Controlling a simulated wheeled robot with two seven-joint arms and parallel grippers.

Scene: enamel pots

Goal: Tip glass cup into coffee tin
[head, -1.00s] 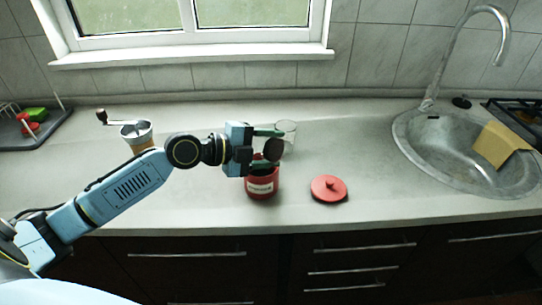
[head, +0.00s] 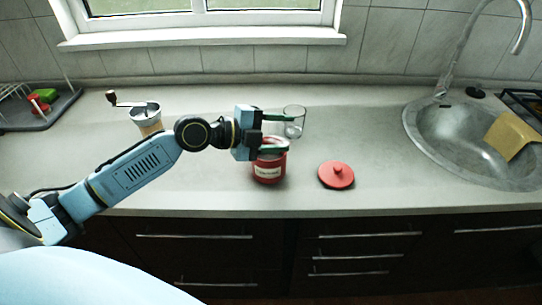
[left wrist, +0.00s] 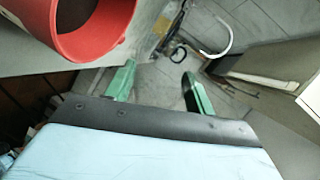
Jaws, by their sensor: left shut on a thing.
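The red coffee tin (head: 268,170) with a pale label stands open on the counter; its red rim also fills the upper left of the left wrist view (left wrist: 100,45). My left gripper (head: 280,134) is over the tin with its green fingers apart, shut on a clear glass cup (head: 274,143). The held cup is mostly see-through; a pale ring of it shows at the tin's mouth, tipped. The tin's inside is hidden in the head view. Between the fingers (left wrist: 158,90) in the left wrist view I cannot make out the glass. My right gripper is not in view.
The tin's red lid (head: 336,174) lies to the right. A coffee grinder (head: 147,118) stands back left, and a sink (head: 425,135) is at the right. The counter between lid and sink is clear.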

